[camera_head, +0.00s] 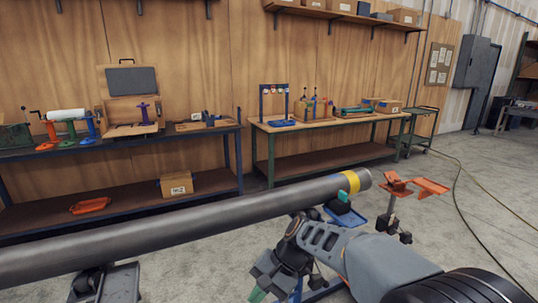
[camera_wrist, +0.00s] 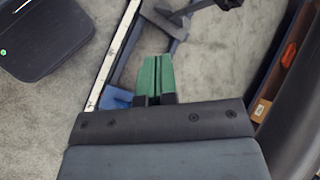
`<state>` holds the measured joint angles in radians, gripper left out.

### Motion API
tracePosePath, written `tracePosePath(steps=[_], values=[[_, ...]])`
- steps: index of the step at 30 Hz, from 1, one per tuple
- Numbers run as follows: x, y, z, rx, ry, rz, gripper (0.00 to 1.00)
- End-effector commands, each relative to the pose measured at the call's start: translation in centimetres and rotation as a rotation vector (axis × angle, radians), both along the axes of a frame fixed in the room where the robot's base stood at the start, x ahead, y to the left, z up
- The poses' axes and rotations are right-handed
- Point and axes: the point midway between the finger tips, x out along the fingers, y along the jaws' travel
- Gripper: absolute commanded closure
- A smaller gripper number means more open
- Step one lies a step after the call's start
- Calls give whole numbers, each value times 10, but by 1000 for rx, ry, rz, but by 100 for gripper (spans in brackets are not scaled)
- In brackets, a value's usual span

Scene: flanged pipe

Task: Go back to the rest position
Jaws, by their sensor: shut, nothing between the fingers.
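My gripper shows at the bottom of the head view (camera_head: 257,294), its green fingertips partly cut by the frame edge. In the wrist view the two green fingers (camera_wrist: 153,78) lie side by side, shut with nothing between them. They hang over grey floor. A long grey pipe (camera_head: 180,222) with a yellow band near its right end crosses the head view, just behind and above my gripper. The gripper appears apart from the pipe. A dark curved surface fills the right edge of the wrist view; I cannot tell what it is.
A stand (camera_head: 108,284) is under the pipe's left part. Orange trays on a stand (camera_head: 400,187) are right of the pipe end. A blue-framed bench (camera_head: 60,152) and a green-framed bench (camera_head: 335,124) line the wall. A cable lies on open floor at right.

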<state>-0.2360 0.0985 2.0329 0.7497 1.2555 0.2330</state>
Motion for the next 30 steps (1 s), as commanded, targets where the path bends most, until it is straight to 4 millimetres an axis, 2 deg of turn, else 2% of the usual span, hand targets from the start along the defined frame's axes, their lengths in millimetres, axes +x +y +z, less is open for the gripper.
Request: tracePosePath(steps=[1,3,6,9,12,15,19,30], values=[[-10,-27,34,-68,-100,11,100],[-21,-61,52,-169,-224,39,100],[-37,-104,73,-305,-378,83,100],[-50,-138,90,-425,-499,127,100],[-61,-162,102,-522,-588,166,100],[-67,-178,110,-590,-646,196,100],[-72,-188,114,-639,-684,220,100],[-73,-191,113,-653,-694,228,100]])
